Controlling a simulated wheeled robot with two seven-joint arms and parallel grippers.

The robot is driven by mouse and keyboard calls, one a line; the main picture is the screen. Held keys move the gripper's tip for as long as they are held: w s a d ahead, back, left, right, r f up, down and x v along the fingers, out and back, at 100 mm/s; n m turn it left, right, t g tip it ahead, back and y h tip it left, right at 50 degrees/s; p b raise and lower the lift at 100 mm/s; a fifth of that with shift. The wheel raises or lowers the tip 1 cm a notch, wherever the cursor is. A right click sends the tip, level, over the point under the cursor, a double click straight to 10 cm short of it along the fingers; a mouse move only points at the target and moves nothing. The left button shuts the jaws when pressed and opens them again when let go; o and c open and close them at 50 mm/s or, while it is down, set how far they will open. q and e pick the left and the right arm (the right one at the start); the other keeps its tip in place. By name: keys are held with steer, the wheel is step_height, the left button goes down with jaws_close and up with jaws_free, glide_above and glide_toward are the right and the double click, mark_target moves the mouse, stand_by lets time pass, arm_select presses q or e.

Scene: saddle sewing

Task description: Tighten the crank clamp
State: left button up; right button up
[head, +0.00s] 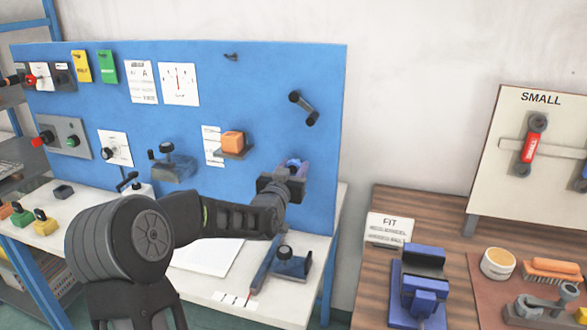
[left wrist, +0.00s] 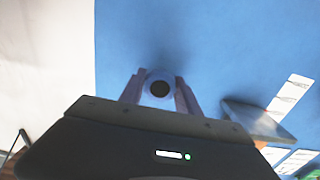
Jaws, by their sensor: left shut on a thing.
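My left gripper (head: 293,168) reaches in front of the lower right part of the blue panel. In the left wrist view, its two fingers (left wrist: 159,78) are shut on the sides of a pale round knob (left wrist: 147,80) with a dark centre. The knob is against the blue panel; its mounting is mostly hidden by the gripper. A dark crank handle (head: 303,108) with two knobbed ends sits tilted on the panel, above and apart from the gripper. I cannot tell which of these belongs to the crank clamp. My right gripper is not in view.
An orange block (head: 232,142) on a grey bracket is on the panel left of the gripper. A dark-knobbed fixture (head: 291,264) stands on the white bench below. A wooden table (head: 365,235) at right holds a blue fixture (head: 420,285). Bare wall separates panel and small board.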

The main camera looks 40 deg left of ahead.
arm_select(q)
jaws_close()
